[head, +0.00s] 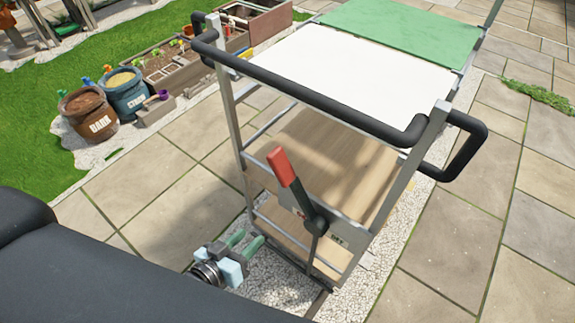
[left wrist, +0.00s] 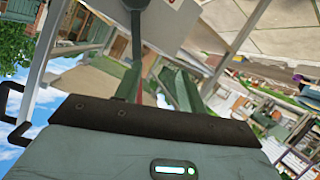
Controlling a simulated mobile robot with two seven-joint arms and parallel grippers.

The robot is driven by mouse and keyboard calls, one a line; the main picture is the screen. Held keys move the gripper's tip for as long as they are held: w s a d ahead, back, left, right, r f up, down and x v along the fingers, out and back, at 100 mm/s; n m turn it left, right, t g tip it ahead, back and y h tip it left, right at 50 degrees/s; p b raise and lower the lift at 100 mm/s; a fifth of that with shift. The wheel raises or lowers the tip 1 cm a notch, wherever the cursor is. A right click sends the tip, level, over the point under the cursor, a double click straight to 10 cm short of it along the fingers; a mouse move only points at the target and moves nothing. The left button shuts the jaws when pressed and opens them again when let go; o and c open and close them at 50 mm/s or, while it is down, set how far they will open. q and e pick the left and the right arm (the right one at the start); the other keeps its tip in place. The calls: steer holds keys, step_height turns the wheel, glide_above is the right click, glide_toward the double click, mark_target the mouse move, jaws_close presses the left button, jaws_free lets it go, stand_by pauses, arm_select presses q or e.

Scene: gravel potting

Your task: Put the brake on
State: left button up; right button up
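The brake lever (head: 285,170) has a red grip and a black lower part. It stands upright, tilted to the left, on the near end of the cart (head: 365,118). A small plate (head: 340,238) with lettering too small to read is beside its base. My left gripper (head: 248,241) is below and left of the red grip, near the cart's lower frame. In the left wrist view the fingers (left wrist: 158,88) are spread, and a dark rod (left wrist: 137,45), probably part of the lever, hangs at the top. My right gripper is not in view.
A black handle bar (head: 320,97) runs across the cart's top near end, above the lever. Paving is open at the right.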

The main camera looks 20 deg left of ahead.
mark_target(288, 160)
arm_select(q)
steer(key=w+r+t+b, duration=0.1)
steer(key=w+r, duration=0.1)
steer(key=w, duration=0.1)
steer(key=w+r+n+t+h+b, duration=0.1)
steer(key=w+r, duration=0.2)
steer(key=w, duration=0.1)
steer(key=w+r+t+h+b, duration=0.1)
steer(key=w+r, duration=0.1)
steer(key=w, duration=0.1)
steer(key=shift+w+d+r+t, duration=0.2)
steer(key=shift+d+r+t, duration=0.1)
steer(key=shift+d+r, duration=0.05)
steer(key=shift+w+r, duration=0.1)
steer(key=shift+r, duration=0.15)
steer(key=shift+x, duration=3.9)
steer(key=shift+c, duration=0.3)
jaws_close()
